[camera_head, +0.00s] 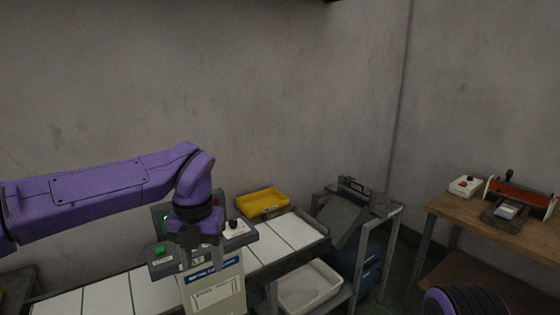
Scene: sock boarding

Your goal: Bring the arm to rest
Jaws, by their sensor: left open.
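My purple left arm (110,186) reaches in from the left and bends down at the wrist. My left gripper (196,238) points down in front of or above a grey control panel (162,268) with a green button and a black knob. The gripper is open, and no object shows in it. Its fingertips are hard to make out against the panel. I cannot tell whether it touches the panel. A dark, ribbed purple part of my right arm (466,300) shows at the bottom right. My right gripper is out of view.
The panel tops a pale labelled pedestal (215,290). Behind it runs a bench with white panels (283,232) and a yellow tray (262,202). A white bin (308,287) sits below. A grey stand (345,216) and a wooden table (500,231) with devices stand right.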

